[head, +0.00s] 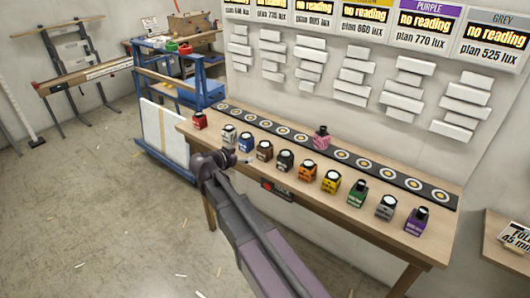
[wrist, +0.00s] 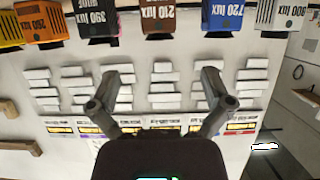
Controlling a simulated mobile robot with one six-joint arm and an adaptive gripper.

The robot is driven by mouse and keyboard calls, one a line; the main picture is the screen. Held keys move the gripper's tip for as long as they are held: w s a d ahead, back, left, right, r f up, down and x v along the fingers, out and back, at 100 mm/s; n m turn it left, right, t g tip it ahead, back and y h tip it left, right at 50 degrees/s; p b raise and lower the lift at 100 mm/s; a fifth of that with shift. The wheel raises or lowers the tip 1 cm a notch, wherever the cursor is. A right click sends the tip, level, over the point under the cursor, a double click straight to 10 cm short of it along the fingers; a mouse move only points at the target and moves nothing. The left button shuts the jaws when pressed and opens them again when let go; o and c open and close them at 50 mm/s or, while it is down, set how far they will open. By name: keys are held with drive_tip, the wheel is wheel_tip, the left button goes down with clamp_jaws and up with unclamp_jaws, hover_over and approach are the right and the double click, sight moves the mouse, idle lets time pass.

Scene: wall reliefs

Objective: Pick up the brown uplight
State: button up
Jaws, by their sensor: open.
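The brown uplight (head: 264,151) is a small block with a pale round top, standing upright in the front row on the wooden bench, between the blue uplight (head: 245,142) and the black uplight (head: 285,160). In the wrist view the brown uplight (wrist: 159,20) is at the top middle, its label reading 210 lux. My gripper (head: 228,157) is near the bench's front edge, left of the brown uplight. In the wrist view my gripper (wrist: 160,80) is open with nothing between its fingers; the brown uplight lies beyond the fingertips, apart from them.
Other uplights stand close by in the row, including red (head: 199,121), white (head: 229,133), orange (head: 308,170) and purple (head: 416,221). A pink uplight (head: 321,138) stands on the black strip (head: 365,162) of ringed spots behind. The wall has white reliefs (head: 355,65) and lux signs.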

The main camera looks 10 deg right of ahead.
sight(261, 150)
drive_tip(key=b+x, duration=0.3)
drive_tip(key=x, duration=0.4)
drive_tip(key=shift+w+d+f, duration=0.15)
drive_tip(key=shift+f, duration=0.1)
drive_tip(key=shift+w+d+f, duration=0.1)
drive_tip(key=shift+w+d, duration=0.25)
drive_tip(key=shift+d, duration=0.05)
drive_tip(key=shift+b+x, duration=1.05)
drive_tip(key=shift+x, duration=1.5)
drive_tip(key=shift+d, duration=0.1)
drive_tip(key=shift+c, duration=0.2)
drive_tip(key=c, duration=1.2)
drive_tip(key=shift+o, duration=0.2)
drive_tip(key=shift+r, duration=0.3)
wheel_tip(261, 150, up, 10)
drive_tip(key=p, duration=1)
drive_tip(key=shift+f, duration=0.2)
